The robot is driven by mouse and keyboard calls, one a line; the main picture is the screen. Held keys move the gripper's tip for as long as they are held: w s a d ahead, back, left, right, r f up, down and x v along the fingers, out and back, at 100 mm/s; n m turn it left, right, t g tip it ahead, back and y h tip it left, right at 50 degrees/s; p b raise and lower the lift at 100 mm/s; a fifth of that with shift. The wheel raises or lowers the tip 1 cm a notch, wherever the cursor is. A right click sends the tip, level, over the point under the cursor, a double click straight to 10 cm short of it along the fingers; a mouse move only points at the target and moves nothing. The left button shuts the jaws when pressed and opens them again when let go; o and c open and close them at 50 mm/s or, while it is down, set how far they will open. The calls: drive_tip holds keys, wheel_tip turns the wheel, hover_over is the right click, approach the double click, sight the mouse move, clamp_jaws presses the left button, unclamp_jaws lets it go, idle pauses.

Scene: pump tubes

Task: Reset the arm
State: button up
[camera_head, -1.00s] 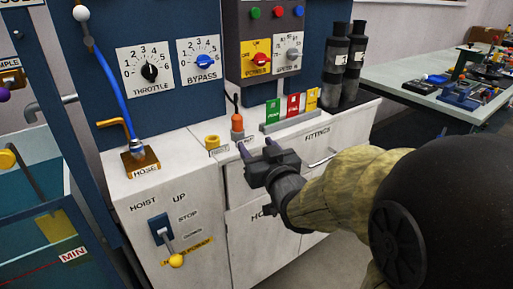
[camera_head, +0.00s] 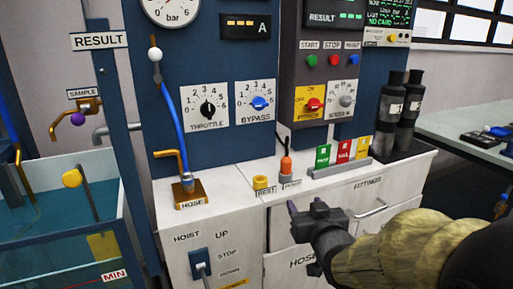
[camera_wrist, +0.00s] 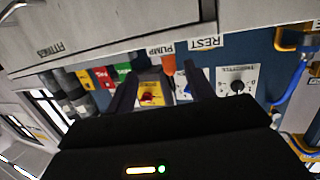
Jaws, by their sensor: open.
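My gripper (camera_head: 305,209) is open and empty in the head view. It is in front of the white cabinet (camera_head: 225,235), just below the edge of its top. In the wrist view, which is upside down, its two dark fingers (camera_wrist: 160,92) stand apart with nothing between them but the background panel. My arm reaches in from the right. An orange-topped tool (camera_head: 286,165) stands upright on the counter behind the gripper, clear of the fingers. It also shows in the wrist view (camera_wrist: 168,64).
A blue hose (camera_head: 173,115) ends at the HOSE block (camera_head: 186,196). A water tank (camera_head: 70,220) is at left.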

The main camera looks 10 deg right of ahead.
drive_tip(key=s+a+f+g, duration=0.2)
drive_tip(key=s+f+g, duration=1.2)
drive_tip(key=f, duration=0.4)
drive_tip(key=w+p+v, duration=0.2)
drive_tip(key=p+v, duration=1)
drive_tip(key=w+a+r+p+v, duration=0.1)
drive_tip(key=w+p+v, duration=0.1)
drive_tip(key=p+v, duration=1)
drive_tip(key=w+a+p+v, duration=0.1)
drive_tip(key=w+p+v, duration=0.2)
drive_tip(key=p+v, duration=0.9)
drive_tip(key=shift+s+a+r+m+h+p, duration=0.2)
drive_tip(key=shift+r+m+h+p, duration=0.15)
drive_tip(key=shift+r+p, duration=0.35)
drive_tip(key=shift+f, duration=0.15)
drive_tip(key=shift+c, duration=1.4)
drive_tip(key=shift+w, duration=0.15)
drive_tip(key=shift+c, duration=0.4)
